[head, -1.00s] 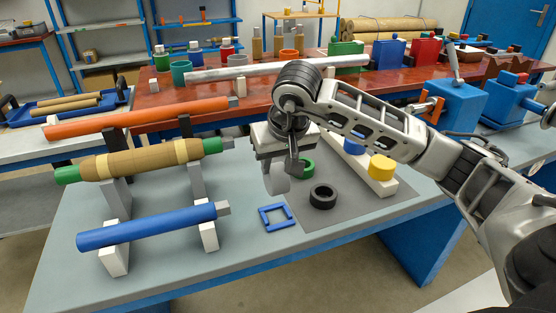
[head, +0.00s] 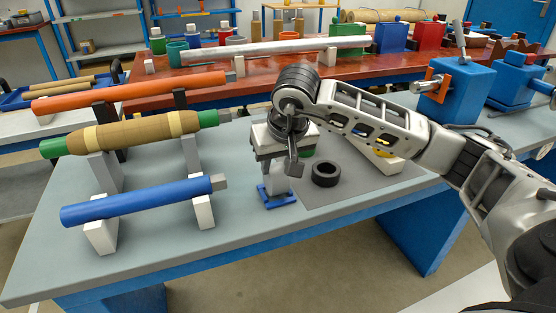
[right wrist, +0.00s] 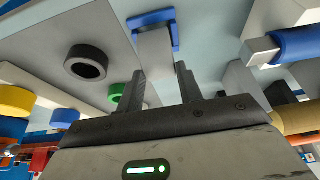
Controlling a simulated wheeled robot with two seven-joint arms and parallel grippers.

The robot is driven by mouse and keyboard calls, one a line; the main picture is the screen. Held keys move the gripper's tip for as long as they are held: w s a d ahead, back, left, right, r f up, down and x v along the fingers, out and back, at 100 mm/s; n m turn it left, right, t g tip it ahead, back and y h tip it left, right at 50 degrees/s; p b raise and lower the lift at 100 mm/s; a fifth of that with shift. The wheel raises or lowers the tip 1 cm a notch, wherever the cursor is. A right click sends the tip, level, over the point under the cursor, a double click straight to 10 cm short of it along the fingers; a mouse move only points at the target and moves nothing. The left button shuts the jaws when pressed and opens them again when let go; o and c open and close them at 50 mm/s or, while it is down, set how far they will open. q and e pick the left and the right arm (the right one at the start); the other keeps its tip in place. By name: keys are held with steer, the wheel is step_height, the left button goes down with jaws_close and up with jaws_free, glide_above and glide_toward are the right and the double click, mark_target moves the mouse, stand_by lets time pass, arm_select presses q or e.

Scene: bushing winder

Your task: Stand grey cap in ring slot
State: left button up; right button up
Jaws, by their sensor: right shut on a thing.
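The grey cap (head: 277,179) is a light grey piece gripped under my right gripper (head: 282,163) in the head view. My right gripper is shut on it and hides its upper part. The cap's lower end is at the open blue square frame (head: 265,199) on the bench; I cannot tell whether it touches the bench. In the right wrist view the cap (right wrist: 155,58) sits between the fingers (right wrist: 160,90), its far end inside the blue frame (right wrist: 135,22). A black ring (head: 326,174) lies flat to the right of the frame. My left gripper is not in view.
A green ring (right wrist: 117,91) lies near the black ring. A yellow piece (right wrist: 14,101) stands beyond it. To the left, a blue roll (head: 140,202) and a brown roll (head: 140,131) rest on white and grey supports. The bench front is clear.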

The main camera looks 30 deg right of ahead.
steer(key=shift+f, duration=0.15)
steer(key=shift+f, duration=0.2)
stand_by(0.5)
steer(key=shift+f+b, duration=0.2)
steer(key=shift+b, duration=0.25)
steer(key=o, duration=1.1)
